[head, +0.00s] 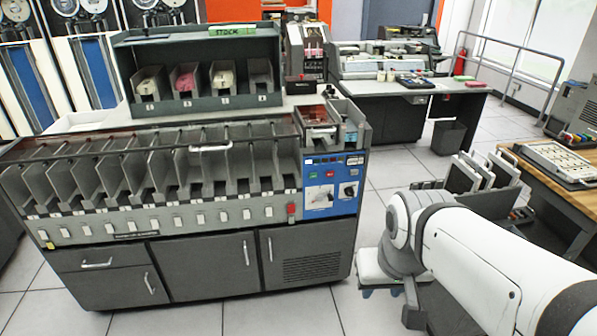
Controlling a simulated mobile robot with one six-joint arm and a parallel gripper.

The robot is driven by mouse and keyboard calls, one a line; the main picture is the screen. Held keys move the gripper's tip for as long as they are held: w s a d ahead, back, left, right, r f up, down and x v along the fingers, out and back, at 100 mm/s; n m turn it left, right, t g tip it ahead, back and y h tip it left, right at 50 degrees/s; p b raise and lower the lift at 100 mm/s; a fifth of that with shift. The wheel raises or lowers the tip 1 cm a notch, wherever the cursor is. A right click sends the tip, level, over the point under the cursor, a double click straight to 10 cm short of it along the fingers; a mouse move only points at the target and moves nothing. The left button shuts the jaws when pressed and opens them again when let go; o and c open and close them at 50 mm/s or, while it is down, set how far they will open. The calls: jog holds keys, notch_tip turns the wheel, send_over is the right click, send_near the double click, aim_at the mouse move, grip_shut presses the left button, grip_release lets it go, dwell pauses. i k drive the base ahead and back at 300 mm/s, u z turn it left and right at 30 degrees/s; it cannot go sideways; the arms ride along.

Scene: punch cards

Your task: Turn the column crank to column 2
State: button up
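The card sorter (200,260) stands at the left and centre, with a row of grey pockets along its front. Its right end carries a card feed unit (318,128) and a small light-blue part (349,134) beside it. A blue control panel (334,185) with small buttons and a dark knob-like picture is below. The column crank is too small to make out for certain, and no column number is readable. My white arm (490,265) reaches in from the lower right, apart from the sorter. I cannot make out my gripper's fingers.
A grey bin of upright boards (470,180) stands behind my arm. A wooden table (572,190) is at the right. Tiled floor (385,165) is open right of the sorter.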

aim_at(319, 198)
jog(key=u, duration=0.7)
jog(key=i, duration=1)
jog(key=u, duration=0.05)
